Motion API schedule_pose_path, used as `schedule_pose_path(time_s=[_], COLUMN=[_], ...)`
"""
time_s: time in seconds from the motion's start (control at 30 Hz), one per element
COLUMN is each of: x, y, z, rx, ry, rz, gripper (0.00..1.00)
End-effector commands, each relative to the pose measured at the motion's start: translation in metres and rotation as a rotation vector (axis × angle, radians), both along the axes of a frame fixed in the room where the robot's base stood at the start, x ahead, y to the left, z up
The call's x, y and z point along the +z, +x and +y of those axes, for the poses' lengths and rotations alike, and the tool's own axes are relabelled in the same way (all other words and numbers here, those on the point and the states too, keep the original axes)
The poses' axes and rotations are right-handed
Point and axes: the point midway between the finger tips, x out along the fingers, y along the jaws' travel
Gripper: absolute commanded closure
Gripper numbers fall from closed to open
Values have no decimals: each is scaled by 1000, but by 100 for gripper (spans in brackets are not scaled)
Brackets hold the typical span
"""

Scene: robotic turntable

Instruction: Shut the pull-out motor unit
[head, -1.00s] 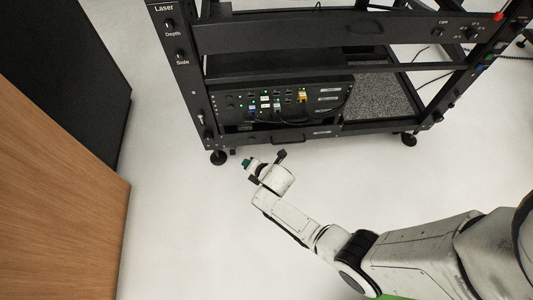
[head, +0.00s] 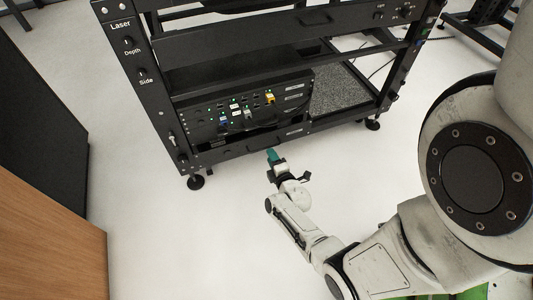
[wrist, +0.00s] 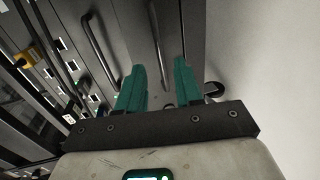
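The motor unit (head: 205,127) appears to be the black box low in the rack, with small lights, sockets and cables on its front. I cannot tell how far it stands out. Below it runs a black front bar (head: 245,144) with a small handle (head: 292,131). My gripper (head: 273,155) is just in front of this bar, toward its right half. In the wrist view my gripper (wrist: 157,72) has two teal fingers, apart with nothing held between them. They point at a dark panel (wrist: 128,30) with a long handle (wrist: 98,50); contact cannot be told.
The black rack (head: 150,95) stands on feet on a pale floor (head: 190,235). A grey textured board (head: 340,92) lies right of the unit. A wooden cabinet (head: 50,245) is at the left. The floor before the rack is clear apart from my arm.

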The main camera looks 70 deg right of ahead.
Motion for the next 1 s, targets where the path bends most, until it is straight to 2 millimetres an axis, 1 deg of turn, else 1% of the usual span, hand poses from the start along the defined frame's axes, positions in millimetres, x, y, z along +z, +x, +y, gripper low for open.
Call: schedule_pose_path(time_s=[0.03, 0.1, 0.3, 0.47, 0.7, 1.0], x=[-5, -7, -11, -11, -11, -11], y=[6, 14, 28, 31, 32, 32], z=[-8, -16, -32, -36, -36, -36], rx=[-1, 1, 1, 2, 2, 2], ry=[-2, -1, 1, 2, 1, 1], rz=[-1, 0, 0, 1, 2, 2], gripper=[65, 65, 65, 65, 65, 93])
